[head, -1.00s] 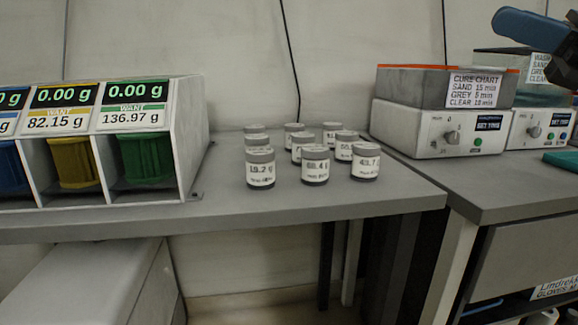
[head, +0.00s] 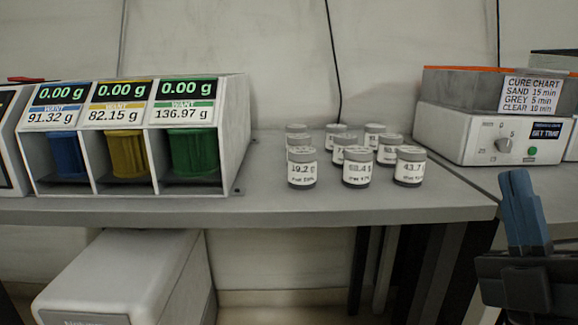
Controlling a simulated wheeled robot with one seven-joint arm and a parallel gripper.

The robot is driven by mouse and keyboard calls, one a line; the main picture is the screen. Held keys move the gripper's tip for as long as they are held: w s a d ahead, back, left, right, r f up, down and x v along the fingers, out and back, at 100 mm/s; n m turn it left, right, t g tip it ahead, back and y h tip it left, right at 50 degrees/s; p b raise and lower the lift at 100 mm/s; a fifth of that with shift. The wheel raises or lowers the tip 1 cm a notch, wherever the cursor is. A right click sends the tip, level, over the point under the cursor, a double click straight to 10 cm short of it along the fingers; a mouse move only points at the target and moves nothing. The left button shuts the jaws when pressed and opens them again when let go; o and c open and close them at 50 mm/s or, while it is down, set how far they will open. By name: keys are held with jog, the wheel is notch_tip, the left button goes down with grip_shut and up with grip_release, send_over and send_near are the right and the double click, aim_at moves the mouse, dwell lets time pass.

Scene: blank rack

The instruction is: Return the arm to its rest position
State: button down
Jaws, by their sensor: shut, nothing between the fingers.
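My gripper (head: 515,180) is at the right edge of the head view, in front of the right-hand bench. Its blue fingers point up and are closed together with nothing between them. Its dark body shows below the fingers, and the rest of my arm is out of view.
A dispenser rack (head: 240,130) with blue, yellow and green bins stands on the left of the grey bench (head: 270,205). Several labelled jars (head: 357,167) stand mid-bench. A white timer unit (head: 475,135) carries a grey tray (head: 460,85). A white box (head: 130,270) is below.

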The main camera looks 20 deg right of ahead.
jog(key=s+a+f+m+g, duration=0.3)
jog(key=s+f+m+g, duration=0.15)
jog(key=f, duration=0.25)
jog(key=s+a+f+m+g+h, duration=0.1)
jog(key=s+a+f+m+g, duration=0.25)
jog(key=s+f, duration=0.35)
jog(key=s+a+f+m+g, duration=0.3)
jog(key=s+f+m, duration=0.15)
jog(key=f, duration=0.35)
jog(key=s+f+g+y, duration=0.25)
jog(key=s+f, duration=0.25)
jog(key=s, duration=0.3)
notch_tip(320, 180, up, 29)
jog(key=g+p, duration=0.1)
jog(key=p, duration=2.8)
jog(key=shift+d+m, duration=0.25)
jog(key=shift+m, duration=0.2)
